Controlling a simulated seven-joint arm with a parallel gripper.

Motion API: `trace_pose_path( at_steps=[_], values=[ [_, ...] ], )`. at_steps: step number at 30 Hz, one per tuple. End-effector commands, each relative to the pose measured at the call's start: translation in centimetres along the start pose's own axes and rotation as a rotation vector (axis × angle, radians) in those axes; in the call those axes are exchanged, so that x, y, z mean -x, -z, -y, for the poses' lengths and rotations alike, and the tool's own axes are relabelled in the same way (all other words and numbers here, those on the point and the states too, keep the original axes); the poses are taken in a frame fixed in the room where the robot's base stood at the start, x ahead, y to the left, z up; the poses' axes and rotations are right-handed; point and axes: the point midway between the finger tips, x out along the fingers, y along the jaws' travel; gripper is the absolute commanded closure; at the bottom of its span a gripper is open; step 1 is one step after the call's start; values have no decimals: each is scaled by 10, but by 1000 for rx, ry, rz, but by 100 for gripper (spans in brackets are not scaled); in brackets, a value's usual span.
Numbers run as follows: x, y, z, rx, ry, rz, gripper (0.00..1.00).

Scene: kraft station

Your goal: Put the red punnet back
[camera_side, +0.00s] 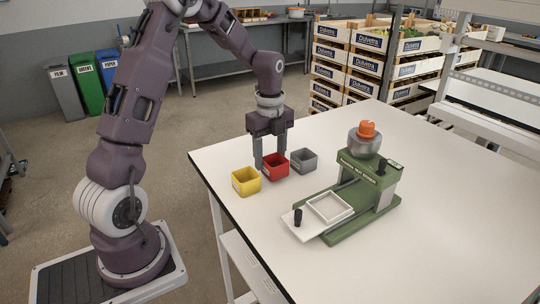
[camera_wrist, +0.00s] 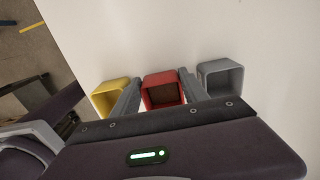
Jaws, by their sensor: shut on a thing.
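The red punnet (camera_side: 275,168) stands at the table's left side, between a yellow punnet and a grey one. It also shows in the wrist view (camera_wrist: 160,81), its inside dark and brownish, with no contents that I can make out. My gripper (camera_side: 271,160) points down with its fingers on either side of the red punnet, shut on it. In the wrist view the fingers (camera_wrist: 160,90) flank its side walls. The punnet is upright and at about table height; I cannot tell whether it touches the table.
The yellow punnet (camera_side: 246,182) is close on the left, the grey punnet (camera_side: 303,160) close on the right. A green sealing machine (camera_side: 370,185) with a white frame (camera_side: 329,208) on its sliding tray stands to the right. The white table (camera_side: 450,240) is clear around it.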

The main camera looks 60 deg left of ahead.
Motion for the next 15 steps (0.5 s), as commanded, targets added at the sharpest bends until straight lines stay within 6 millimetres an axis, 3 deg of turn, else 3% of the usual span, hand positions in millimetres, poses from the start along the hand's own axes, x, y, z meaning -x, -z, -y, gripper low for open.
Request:
trace_pose_path(
  at_steps=[15],
  values=[
    [-5,0,0,0,0,0,93]
  ],
)
